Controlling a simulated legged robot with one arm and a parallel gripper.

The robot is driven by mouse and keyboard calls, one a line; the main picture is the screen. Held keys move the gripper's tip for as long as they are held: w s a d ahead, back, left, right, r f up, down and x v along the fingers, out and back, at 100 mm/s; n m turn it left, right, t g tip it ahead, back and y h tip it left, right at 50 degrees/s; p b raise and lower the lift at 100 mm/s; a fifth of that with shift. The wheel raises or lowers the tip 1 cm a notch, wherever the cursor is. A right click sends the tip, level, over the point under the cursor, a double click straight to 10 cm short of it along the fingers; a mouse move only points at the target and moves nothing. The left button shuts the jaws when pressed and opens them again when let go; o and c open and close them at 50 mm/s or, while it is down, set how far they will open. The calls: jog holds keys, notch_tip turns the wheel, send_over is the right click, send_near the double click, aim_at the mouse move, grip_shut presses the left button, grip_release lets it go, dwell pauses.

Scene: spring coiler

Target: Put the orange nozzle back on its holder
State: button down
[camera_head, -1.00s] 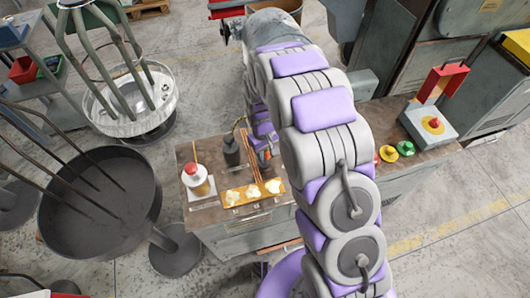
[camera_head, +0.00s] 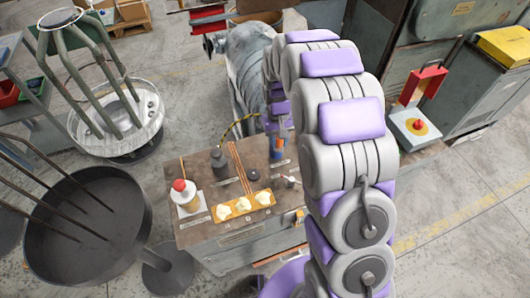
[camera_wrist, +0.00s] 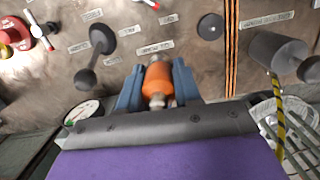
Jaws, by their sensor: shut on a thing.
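My gripper (camera_wrist: 158,88) is shut on the orange nozzle (camera_wrist: 157,79), which sits between its two blue fingers in the wrist view. The nozzle has a grey-brown upper end and a pale tip toward the gripper's base. In the head view, my gripper (camera_head: 278,148) shows at the back right of the workbench (camera_head: 225,245), with a little orange between the fingers. The nozzle appears to be over the bench top; I cannot tell whether it touches anything. A small label (camera_wrist: 155,47) lies just beyond it. I cannot tell which fixture is the holder.
Around the gripper are a dark round cap (camera_wrist: 210,27), a grey knobbed piece (camera_wrist: 102,39), copper rods (camera_wrist: 231,50) and a dark cylinder (camera_wrist: 275,52) near a striped hose. A red-capped bottle (camera_head: 184,196) and an orange tray (camera_head: 243,206) stand on the bench.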

jog(key=s+a+f+n, duration=0.1)
jog(key=a+f, duration=0.1)
jog(key=a, duration=0.1)
jog(key=s+a+f+n, duration=0.1)
jog(key=a+f, duration=0.2)
jog(key=s+a+f+n, duration=0.1)
jog(key=a+f+n, duration=0.1)
jog(key=a+f, duration=0.1)
jog(key=shift+s+f, duration=0.15)
jog(key=shift+s, duration=0.1)
dwell(1.0)
jog(key=shift+f, duration=0.45)
dwell(1.0)
jog(key=c, duration=0.7)
grip_release()
